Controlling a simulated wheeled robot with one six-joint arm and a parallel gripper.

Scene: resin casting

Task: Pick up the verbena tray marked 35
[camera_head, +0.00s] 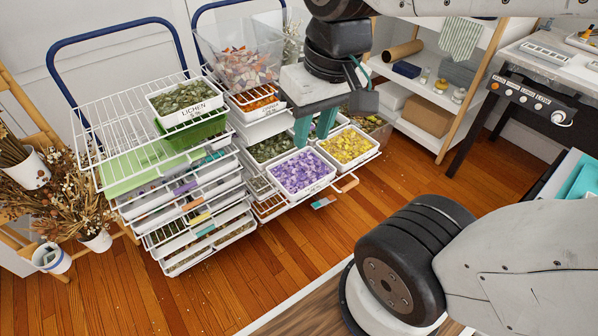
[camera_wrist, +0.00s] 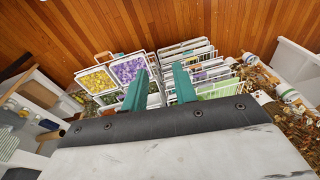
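A white tray of purple petals (camera_head: 303,173) sits in a pulled-out wire rack drawer; writing on its front rim is too small to read, so I cannot confirm verbena or 35. The purple tray also shows in the wrist view (camera_wrist: 130,69), beyond my fingers. My gripper (camera_head: 315,126) has two teal fingers spread apart with nothing between them. In the head view it appears above and behind the purple tray, apart from it. In the wrist view the fingers (camera_wrist: 160,85) also stand apart, one overlapping the view of the purple tray's lower edge.
A yellow-petal tray (camera_head: 347,147) sits right beside the purple one, and a green-filled tray (camera_head: 270,148) is behind it. A tray labelled LICHEN (camera_head: 184,101) stands on the left rack (camera_head: 112,112). A clear bin (camera_head: 241,57) tops the right rack. Wooden floor (camera_head: 330,233) is open in front.

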